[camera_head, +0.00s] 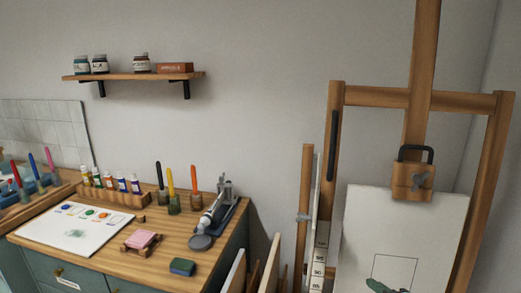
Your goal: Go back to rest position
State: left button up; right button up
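Neither of my grippers shows in the head view, and no part of my arms can be made out with certainty. Whether they are open, shut or holding something is hidden. The task line names no other object.
A wooden-topped cabinet (140,261) at lower left bears paint bottles, upright tools, a white sheet (75,228) and a pink block (142,239). A wooden easel (336,130) with a pale canvas (430,225) stands at right. A wall shelf (130,77) holds jars.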

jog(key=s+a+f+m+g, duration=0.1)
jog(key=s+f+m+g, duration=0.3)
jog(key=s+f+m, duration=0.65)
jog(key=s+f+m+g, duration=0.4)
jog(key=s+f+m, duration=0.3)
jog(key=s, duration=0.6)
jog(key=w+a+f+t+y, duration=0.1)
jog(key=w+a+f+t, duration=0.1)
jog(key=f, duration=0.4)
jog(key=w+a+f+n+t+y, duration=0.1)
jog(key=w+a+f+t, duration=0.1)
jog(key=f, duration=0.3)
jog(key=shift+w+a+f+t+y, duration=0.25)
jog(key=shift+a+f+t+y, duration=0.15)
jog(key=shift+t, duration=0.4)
